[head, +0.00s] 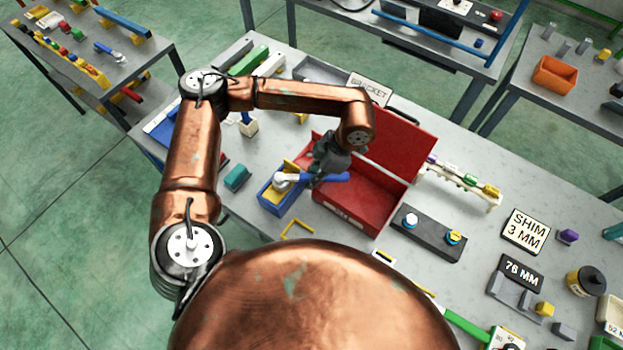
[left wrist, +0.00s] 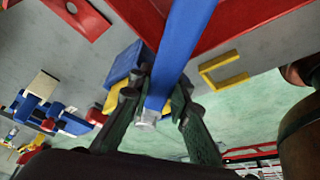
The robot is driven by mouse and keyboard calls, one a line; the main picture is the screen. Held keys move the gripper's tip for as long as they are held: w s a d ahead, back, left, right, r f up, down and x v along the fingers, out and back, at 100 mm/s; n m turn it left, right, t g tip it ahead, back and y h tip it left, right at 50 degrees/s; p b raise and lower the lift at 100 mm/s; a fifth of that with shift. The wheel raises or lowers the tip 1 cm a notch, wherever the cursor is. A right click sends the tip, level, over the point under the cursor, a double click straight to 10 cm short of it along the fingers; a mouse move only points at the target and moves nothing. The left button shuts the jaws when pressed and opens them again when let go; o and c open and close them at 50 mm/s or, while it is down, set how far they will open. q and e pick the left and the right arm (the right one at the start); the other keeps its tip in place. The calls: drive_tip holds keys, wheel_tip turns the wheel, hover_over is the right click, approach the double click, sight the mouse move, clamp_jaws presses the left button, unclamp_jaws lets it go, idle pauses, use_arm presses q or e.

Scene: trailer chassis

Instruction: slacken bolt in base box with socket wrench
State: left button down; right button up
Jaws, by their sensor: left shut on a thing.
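The socket wrench has a blue handle (head: 332,177) and a silver head (head: 283,180). My left gripper (head: 316,176) is shut on the handle, which lies roughly level. The wrench head is at the blue base box (head: 276,203) with its yellow part; I cannot tell whether it is seated or just above. The bolt is not visible; the head may cover it. In the left wrist view, the blue handle (left wrist: 183,45) runs between my green fingers (left wrist: 160,95), and the blue box (left wrist: 124,65) is beside them. My right gripper is not in view.
An open red toolbox (head: 352,207) stands right beside the base box, under my left wrist. A teal block (head: 237,178) is to the left, and a yellow bracket (head: 297,229) lies in front. A dark block with two bolts (head: 430,234) is to the right.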

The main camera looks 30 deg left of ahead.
use_arm(q)
drive_tip(key=shift+w+a+n, duration=0.15)
drive_tip(key=shift+w+n, duration=0.1)
drive_tip(key=shift+n, duration=0.05)
drive_tip(key=shift+w+a+n+g+h, duration=0.3)
drive_tip(key=shift+w+a+n, duration=0.15)
drive_tip(key=shift+n, duration=0.35)
drive_tip(key=shift+w, duration=0.15)
drive_tip(key=shift+w+a+n+g, duration=0.3)
drive_tip(key=shift+w+a+n, duration=0.15)
drive_tip(key=shift+n, duration=0.45)
drive_tip(key=shift+r, duration=0.1)
drive_tip(key=shift+s+r+m, duration=0.1)
drive_tip(key=shift+m, duration=0.2)
